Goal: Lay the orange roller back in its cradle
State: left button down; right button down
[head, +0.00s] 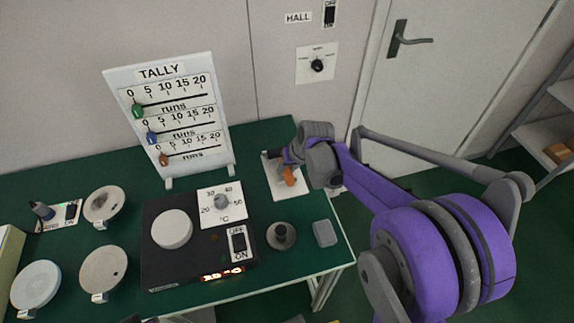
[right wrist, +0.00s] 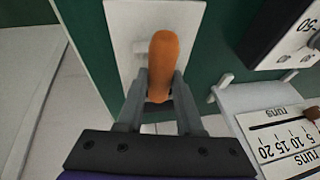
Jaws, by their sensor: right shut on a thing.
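The orange roller (head: 289,176) is gripped by my right gripper (head: 287,164) over a white plate (head: 288,192) near the back right of the green table. In the right wrist view the roller (right wrist: 164,58) sits between the two grey fingers of my right gripper (right wrist: 161,84), its rounded end pointing away from the gripper. The white plate (right wrist: 122,27) lies behind it, with a pale raised part (right wrist: 139,48) partly hidden by the roller. I cannot tell whether the roller touches this part or is just above it. My left gripper is not seen.
A white tally board (head: 196,88) stands left of the plate. A black heater box (head: 165,272) with a dial and switch is in front. A grey knobbed weight (head: 281,237) and a grey block (head: 324,233) stand near the right edge. Round dishes (head: 103,270) lie at left.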

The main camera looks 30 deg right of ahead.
jog(key=shift+f, duration=0.3)
jog(key=shift+c, duration=2.4)
grip_release()
jog(key=p+v, duration=0.1)
jog(key=v, duration=1)
jog(key=s+a+n+h+p, duration=0.1)
jog(key=s+a+n+p, duration=0.2)
jog(key=s+a+p, duration=0.3)
jog(key=s+a, duration=0.5)
jog(key=s, duration=0.6)
jog(key=shift+a+r+t+p, duration=0.25)
jog(key=shift+r+t+p, duration=0.05)
jog(key=shift+t, duration=0.1)
